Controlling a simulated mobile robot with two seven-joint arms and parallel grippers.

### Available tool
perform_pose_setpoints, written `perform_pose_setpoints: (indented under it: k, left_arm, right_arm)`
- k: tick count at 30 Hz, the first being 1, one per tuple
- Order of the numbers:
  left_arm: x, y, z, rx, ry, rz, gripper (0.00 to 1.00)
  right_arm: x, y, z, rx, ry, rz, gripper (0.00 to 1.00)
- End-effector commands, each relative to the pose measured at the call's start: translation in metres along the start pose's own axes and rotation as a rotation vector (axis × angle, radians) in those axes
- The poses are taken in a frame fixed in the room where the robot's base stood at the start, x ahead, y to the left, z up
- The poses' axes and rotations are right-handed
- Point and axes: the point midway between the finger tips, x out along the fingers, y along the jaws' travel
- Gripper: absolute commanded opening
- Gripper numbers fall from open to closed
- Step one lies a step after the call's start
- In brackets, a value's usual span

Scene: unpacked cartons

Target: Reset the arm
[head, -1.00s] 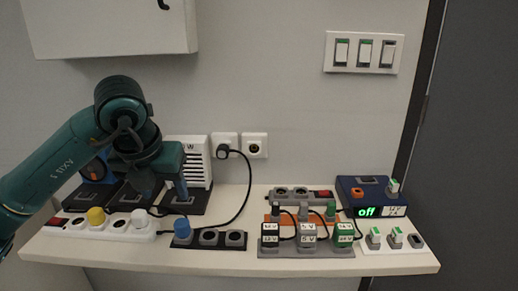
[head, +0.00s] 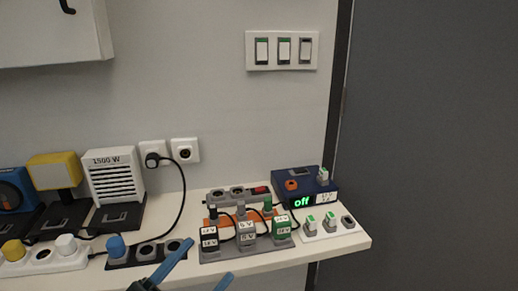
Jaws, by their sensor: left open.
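My left gripper (head: 206,260) shows at the bottom edge of the head view, left of the middle. Its two blue fingers are spread apart with nothing between them. The rest of the left arm is out of frame. My right gripper is not in view.
The shelf (head: 328,244) holds a white heater (head: 113,176), a yellow lamp (head: 55,171), several adapters on a grey strip (head: 225,256), and a blue power unit (head: 290,180) reading "off". Switches (head: 282,50) and a cabinet (head: 50,35) are on the wall.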

Motion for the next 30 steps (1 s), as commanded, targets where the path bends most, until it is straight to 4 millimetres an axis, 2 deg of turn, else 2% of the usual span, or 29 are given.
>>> perform_pose_setpoints:
  k: [1,3,6,12,17,19,30]
  left_arm:
    - [-0.017,-0.001,0.019,-0.081,-0.127,-0.080,0.55]
    - [-0.039,0.000,0.043,-0.169,-0.282,-0.159,0.55]
    - [-0.072,0.009,0.068,-0.278,-0.471,-0.231,0.55]
    - [-0.133,0.039,0.097,-0.456,-0.768,-0.302,0.55]
    - [-0.176,0.068,0.105,-0.583,-0.960,-0.321,0.55]
    - [-0.168,0.062,0.098,-0.583,-0.978,-0.314,0.55]
    - [-0.154,0.053,0.088,-0.576,-1.100,-0.271,0.55]
  right_arm:
    - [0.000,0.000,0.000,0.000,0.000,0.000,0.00]
    - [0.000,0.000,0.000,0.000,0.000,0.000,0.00]
    - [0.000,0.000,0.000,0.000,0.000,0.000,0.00]
    - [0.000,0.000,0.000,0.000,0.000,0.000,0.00]
    - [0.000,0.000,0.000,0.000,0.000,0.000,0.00]
    - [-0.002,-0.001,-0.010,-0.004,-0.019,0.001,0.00]
    - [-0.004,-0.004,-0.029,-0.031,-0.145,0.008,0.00]
